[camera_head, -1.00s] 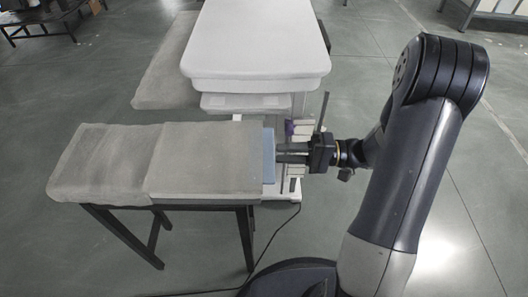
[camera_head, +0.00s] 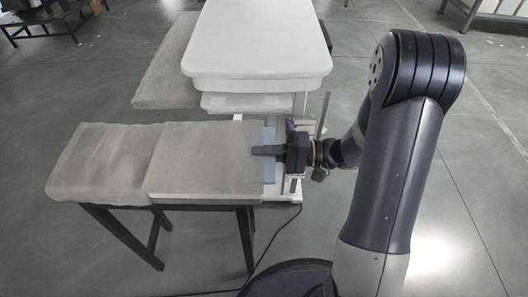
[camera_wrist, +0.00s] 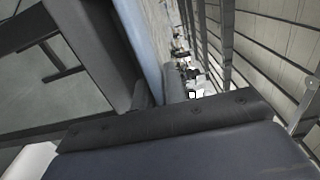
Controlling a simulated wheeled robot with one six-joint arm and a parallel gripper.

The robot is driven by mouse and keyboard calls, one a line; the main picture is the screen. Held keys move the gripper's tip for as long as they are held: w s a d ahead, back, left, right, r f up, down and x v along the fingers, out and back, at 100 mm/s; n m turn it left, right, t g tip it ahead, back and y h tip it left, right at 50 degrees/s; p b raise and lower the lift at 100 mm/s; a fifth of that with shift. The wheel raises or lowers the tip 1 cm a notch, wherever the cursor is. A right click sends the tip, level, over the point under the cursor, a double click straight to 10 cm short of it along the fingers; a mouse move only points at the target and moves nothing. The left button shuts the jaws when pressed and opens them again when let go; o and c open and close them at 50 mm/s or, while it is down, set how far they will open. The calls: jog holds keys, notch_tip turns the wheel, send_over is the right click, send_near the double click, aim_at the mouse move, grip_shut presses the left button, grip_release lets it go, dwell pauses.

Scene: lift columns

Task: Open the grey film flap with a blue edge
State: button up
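The grey film flap (camera_head: 205,155) lies over the right part of a low bench. Its blue edge (camera_head: 269,142) runs along its right side. My gripper (camera_head: 256,151) is at that edge, reaching in from the right. One dark finger shows on top of the blue edge, its tip just over the grey film. The other finger is hidden, so I cannot tell whether the gripper is shut on the edge. In the wrist view, a light blue strip (camera_wrist: 143,38), likely the flap's edge, runs down toward the fingertips (camera_wrist: 157,92).
A white-topped unit (camera_head: 255,40) stands behind the bench. A thin upright post (camera_head: 323,115) rises beside my wrist. Purple and white small parts (camera_head: 290,125) sit right of the flap. A black cable (camera_head: 280,230) crosses the floor, which is otherwise open at front left.

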grip_shut()
jog(key=shift+r, duration=0.1)
